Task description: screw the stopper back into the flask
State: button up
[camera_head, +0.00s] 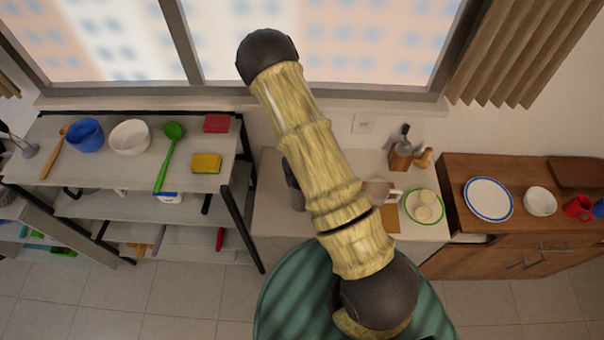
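I cannot make out a flask or a stopper for sure in the head view. A dark grey upright thing (293,186) stands or hangs at the left part of the white counter (275,225), partly behind my arm, and I cannot tell what it is. A small tan, rounded wooden thing (424,158) stands at the back right of the counter. My own arm, with yellow wood-like links and dark joints, crosses the middle of the view and hides much of the counter. My gripper does not show.
On the counter are a brown block with dark handles (401,154), a pale mug (381,191) and a green-rimmed plate (411,207). A shelf rack (100,178) with bowls and sponges stands left. A wooden cabinet (475,226) with a plate (488,199) stands right. The tiled floor (180,300) in front is clear.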

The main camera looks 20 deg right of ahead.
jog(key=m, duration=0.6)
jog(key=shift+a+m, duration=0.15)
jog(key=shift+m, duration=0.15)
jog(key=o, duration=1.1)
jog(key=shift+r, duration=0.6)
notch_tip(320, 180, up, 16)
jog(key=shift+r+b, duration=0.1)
jog(key=shift+b, duration=1)
